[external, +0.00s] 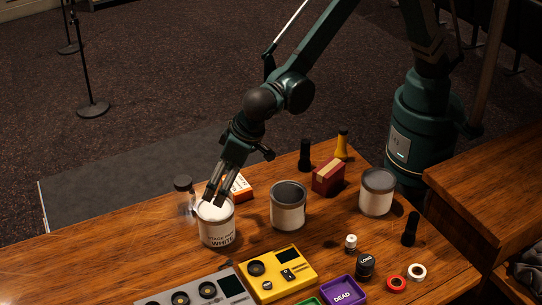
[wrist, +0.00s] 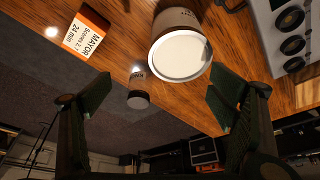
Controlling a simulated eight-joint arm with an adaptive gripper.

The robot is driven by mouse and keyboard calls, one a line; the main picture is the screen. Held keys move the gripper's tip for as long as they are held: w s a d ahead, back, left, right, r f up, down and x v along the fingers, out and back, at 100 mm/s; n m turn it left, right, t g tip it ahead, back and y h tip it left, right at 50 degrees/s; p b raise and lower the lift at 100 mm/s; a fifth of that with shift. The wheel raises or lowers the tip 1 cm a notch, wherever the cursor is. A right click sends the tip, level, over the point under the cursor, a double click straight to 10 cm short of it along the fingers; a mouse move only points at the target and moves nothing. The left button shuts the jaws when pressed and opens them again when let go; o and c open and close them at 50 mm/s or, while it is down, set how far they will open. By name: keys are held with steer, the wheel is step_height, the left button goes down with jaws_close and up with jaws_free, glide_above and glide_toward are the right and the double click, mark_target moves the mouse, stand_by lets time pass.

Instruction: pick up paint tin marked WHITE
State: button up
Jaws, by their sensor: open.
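The paint tin marked WHITE (external: 217,228) stands upright on the wooden desk, with a white top and a label facing the external camera. My gripper (external: 215,198) is over its top in the external view, fingers pointing down. In the wrist view the tin (wrist: 180,55) lies beyond and between the spread fingers of my gripper (wrist: 155,95). The gripper is open and holds nothing. Whether a fingertip touches the tin cannot be told.
A clear dark-capped jar (external: 184,190) stands close left of the tin. A small box (external: 241,187) lies behind it. Two dark-topped tins (external: 288,208) (external: 377,192) stand to the right. A grey device (external: 200,292) and a yellow device (external: 278,272) sit in front. The desk's left part is clear.

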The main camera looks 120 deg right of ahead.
mark_target(215, 208)
steer(key=shift+m, duration=0.5)
steer(key=w+f, duration=0.1)
steer(key=f, duration=0.1)
steer(key=w+a+f, duration=0.1)
steer(key=f, duration=0.1)
steer(key=w+a+f, duration=0.1)
steer(key=shift+w+a+f, duration=0.1)
steer(key=shift+f, duration=0.3)
steer(key=shift+x, duration=1.25)
steer(key=shift+f, duration=0.1)
steer(key=shift+b+x, duration=0.45)
steer(key=shift+x, duration=2.1)
steer(key=c, duration=1.8)
